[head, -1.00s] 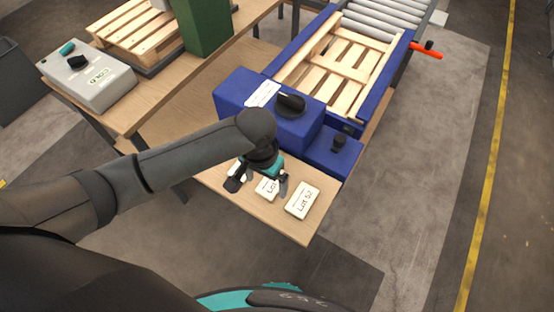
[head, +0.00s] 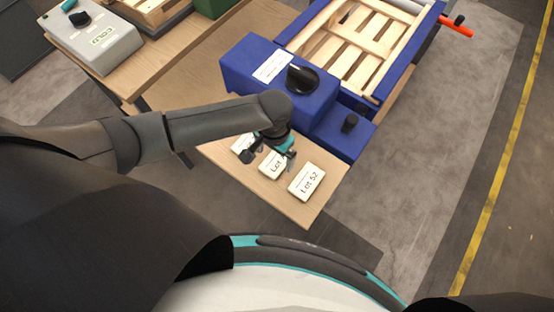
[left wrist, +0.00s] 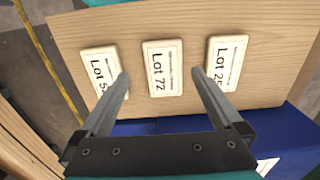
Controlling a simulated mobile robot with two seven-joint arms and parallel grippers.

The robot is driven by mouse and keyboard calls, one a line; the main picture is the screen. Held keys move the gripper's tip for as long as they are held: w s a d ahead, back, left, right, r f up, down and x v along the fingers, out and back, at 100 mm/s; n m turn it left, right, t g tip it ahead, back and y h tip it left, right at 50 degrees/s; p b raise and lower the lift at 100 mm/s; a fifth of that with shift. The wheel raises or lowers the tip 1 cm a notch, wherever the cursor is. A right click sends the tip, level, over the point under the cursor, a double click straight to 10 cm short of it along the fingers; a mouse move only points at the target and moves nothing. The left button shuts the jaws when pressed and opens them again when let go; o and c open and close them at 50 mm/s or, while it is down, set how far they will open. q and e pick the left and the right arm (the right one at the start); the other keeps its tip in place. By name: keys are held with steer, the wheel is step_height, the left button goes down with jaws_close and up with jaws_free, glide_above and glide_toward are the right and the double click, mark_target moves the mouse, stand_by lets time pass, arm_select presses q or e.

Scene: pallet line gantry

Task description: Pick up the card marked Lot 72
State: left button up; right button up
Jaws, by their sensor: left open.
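The Lot 72 card (left wrist: 163,68) is a pale block with black print. It lies flat in the middle of a row of three in the left wrist view. In the head view it is the middle card (head: 272,166), partly covered by my gripper. My left gripper (head: 268,158) is open and empty above it. In the left wrist view its fingertips (left wrist: 160,78) point at either side of the card; whether they reach its level I cannot tell. The Lot 52 card (head: 307,181) lies to the right in the head view. My right gripper is not in view.
The third card (left wrist: 227,62), its label partly hidden by a finger, reads "Lot 25" or similar. A blue housing with a black knob (head: 302,79) and a smaller blue block (head: 345,132) stand behind the cards. The wooden table's edge (head: 310,222) is close in front.

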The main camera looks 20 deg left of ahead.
mark_target(275, 162)
arm_select(q)
steer(key=shift+w+f+b, duration=0.2)
steer(key=shift+f, duration=0.65)
steer(key=shift+w+f+b, duration=0.2)
steer(key=shift+f+b, duration=0.05)
steer(key=shift+f, duration=0.65)
steer(key=shift+w+f+b, duration=0.2)
steer(key=shift+f, duration=0.65)
steer(key=shift+a, duration=0.1)
steer(key=c, duration=1.3)
